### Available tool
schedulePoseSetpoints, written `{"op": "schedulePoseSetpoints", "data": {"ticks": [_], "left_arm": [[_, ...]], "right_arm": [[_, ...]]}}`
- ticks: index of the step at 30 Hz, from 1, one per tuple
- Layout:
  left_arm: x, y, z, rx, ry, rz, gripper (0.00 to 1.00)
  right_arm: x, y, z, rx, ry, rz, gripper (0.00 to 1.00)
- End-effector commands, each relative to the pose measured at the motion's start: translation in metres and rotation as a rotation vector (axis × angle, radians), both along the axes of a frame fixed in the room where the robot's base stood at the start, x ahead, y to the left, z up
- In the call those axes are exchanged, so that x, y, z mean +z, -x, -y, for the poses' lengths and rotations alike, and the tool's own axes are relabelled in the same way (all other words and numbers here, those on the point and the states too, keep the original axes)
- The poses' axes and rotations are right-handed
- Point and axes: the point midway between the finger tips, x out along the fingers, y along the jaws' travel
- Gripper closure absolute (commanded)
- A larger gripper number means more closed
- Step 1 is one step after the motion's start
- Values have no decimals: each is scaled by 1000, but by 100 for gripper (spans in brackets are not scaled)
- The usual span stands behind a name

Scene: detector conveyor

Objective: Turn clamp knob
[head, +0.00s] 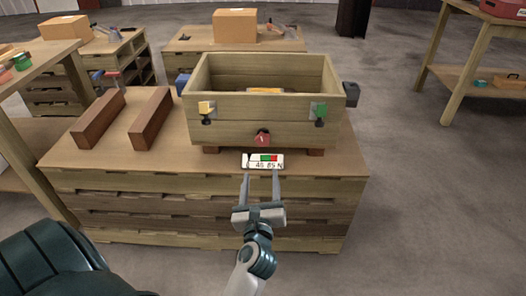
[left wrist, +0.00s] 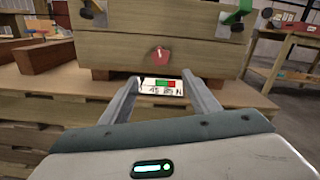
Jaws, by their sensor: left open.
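A red knob (head: 262,138) sits low on the middle of the front wall of a wooden box (head: 230,132); it also shows in the left wrist view (left wrist: 160,54). Below it, at the workbench's front edge, is a small white label (head: 263,161) with green and red fields and printed characters. My left gripper (head: 261,175) is open, its two fingers pointing at the label from the front, below the knob. In the left wrist view the label (left wrist: 161,87) shows between the fingertips (left wrist: 157,80). Nothing is held. My right gripper is not in view.
The box stands on a wooden workbench (head: 70,160). A yellow latch (head: 206,109) and a green latch (head: 320,112) are on its front. Two brown wooden blocks (head: 98,119) (head: 151,116) lie on the left. Open floor (head: 430,210) is at the right.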

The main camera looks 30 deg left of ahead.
Motion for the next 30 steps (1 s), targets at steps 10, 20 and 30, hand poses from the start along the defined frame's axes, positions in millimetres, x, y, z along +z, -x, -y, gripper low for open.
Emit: {"op": "schedulePoseSetpoints", "data": {"ticks": [10,20,30], "left_arm": [[2,0,1,-6,32,21,44],[2,-10,-5,-5,29,20,44],[2,-51,-31,-4,26,21,44]], "right_arm": [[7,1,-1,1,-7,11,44],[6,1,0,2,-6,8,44],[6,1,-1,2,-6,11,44]]}}
